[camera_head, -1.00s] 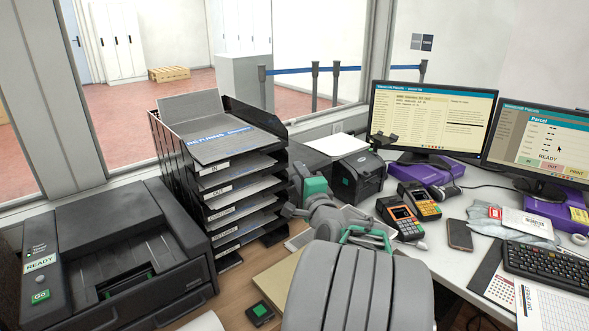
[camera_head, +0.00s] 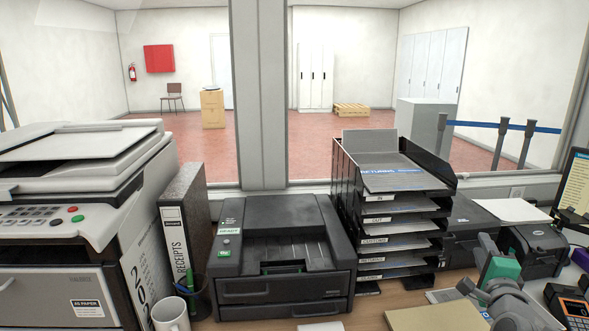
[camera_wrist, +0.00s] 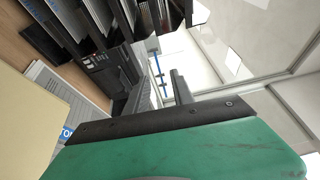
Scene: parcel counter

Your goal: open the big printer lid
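The big printer (camera_head: 150,225) stands at the left edge of the head view, white and dark grey, partly cut off by the frame. Its lid (camera_head: 85,155) lies flat on top and looks shut. A control panel with buttons (camera_head: 45,215) is on its front. My gripper (camera_head: 492,262), with green parts, is at the lower right of the head view, far from the big printer. In the wrist view a green part with a black strip (camera_wrist: 165,122) fills the bottom.
A receipts binder (camera_head: 185,225), a pen cup (camera_head: 195,295) and a white mug (camera_head: 170,314) stand beside the big printer. A smaller dark printer (camera_head: 285,285) and a black tray stack (camera_head: 405,235) stand between it and my gripper. Window posts rise behind the counter.

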